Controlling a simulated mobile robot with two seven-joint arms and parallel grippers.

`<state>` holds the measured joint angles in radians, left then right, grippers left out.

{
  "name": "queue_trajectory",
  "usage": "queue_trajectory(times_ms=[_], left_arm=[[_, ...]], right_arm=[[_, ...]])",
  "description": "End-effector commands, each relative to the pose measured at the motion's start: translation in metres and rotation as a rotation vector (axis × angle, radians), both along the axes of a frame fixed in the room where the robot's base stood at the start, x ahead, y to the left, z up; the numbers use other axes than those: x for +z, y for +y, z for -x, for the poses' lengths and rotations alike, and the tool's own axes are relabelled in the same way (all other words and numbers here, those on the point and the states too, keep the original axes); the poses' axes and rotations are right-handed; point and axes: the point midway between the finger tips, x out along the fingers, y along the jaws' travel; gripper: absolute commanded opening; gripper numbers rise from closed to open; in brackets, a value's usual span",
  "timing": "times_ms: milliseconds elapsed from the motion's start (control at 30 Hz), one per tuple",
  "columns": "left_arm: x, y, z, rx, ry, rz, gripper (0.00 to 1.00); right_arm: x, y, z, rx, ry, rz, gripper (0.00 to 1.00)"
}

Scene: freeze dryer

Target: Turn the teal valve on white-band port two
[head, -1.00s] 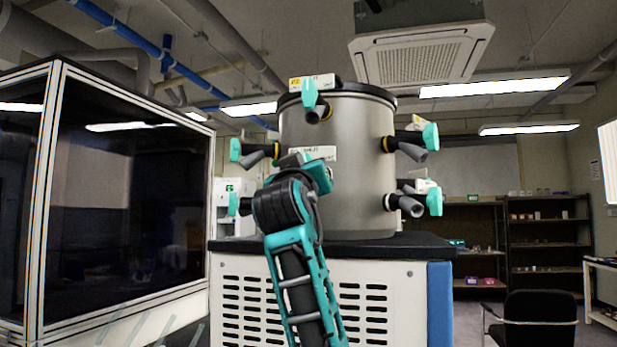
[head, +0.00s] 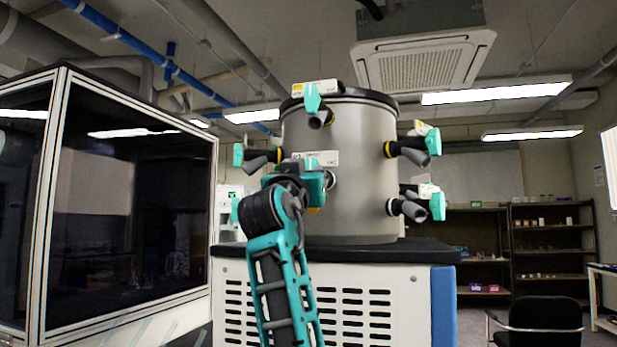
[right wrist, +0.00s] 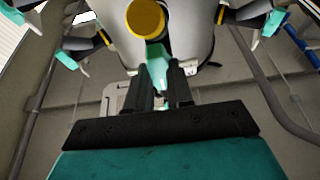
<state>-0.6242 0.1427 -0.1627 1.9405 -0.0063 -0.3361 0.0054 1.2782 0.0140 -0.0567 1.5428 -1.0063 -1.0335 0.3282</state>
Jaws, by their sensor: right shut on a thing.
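A grey metal drum (head: 355,150) carries several ports with teal valve handles. The front lower port (head: 332,180) shows a pale band beside my wrist, under a white label plate (head: 318,158). My right gripper (right wrist: 167,80) is at this port and shut on a teal valve handle (right wrist: 157,66), which shows between the dark fingers in the right wrist view. In the head view my wrist hides the fingertips and most of the port; a teal handle tip (head: 312,163) shows above it. My left gripper is not in view.
Other teal handles stick out above (head: 312,98), at the left (head: 238,154) and at the right (head: 433,141) (head: 438,206) of the drum. The drum stands on a white cabinet with a black top (head: 425,250). A glass enclosure (head: 120,200) stands at the left.

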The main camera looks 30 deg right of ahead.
Motion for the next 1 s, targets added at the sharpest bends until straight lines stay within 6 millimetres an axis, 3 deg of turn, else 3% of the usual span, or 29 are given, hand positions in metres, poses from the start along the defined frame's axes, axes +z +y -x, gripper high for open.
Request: queue_trajectory(times_ms=[67, 100, 333, 667, 1000], left_arm=[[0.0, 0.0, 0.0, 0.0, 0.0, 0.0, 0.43], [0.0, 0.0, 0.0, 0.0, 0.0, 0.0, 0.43], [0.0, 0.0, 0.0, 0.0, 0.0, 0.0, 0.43], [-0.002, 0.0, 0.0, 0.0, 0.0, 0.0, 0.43], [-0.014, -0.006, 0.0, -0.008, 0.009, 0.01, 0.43]], right_arm=[[0.001, 0.0, 0.0, 0.001, -0.001, 0.0, 0.0], [0.001, 0.0, 0.0, 0.001, -0.001, 0.0, 0.25], [0.001, 0.0, 0.0, 0.0, -0.001, 0.001, 0.47], [-0.003, 0.004, 0.003, 0.001, -0.001, 0.0, 0.47], [-0.03, 0.052, 0.043, 0.005, -0.002, 0.0, 0.47]])
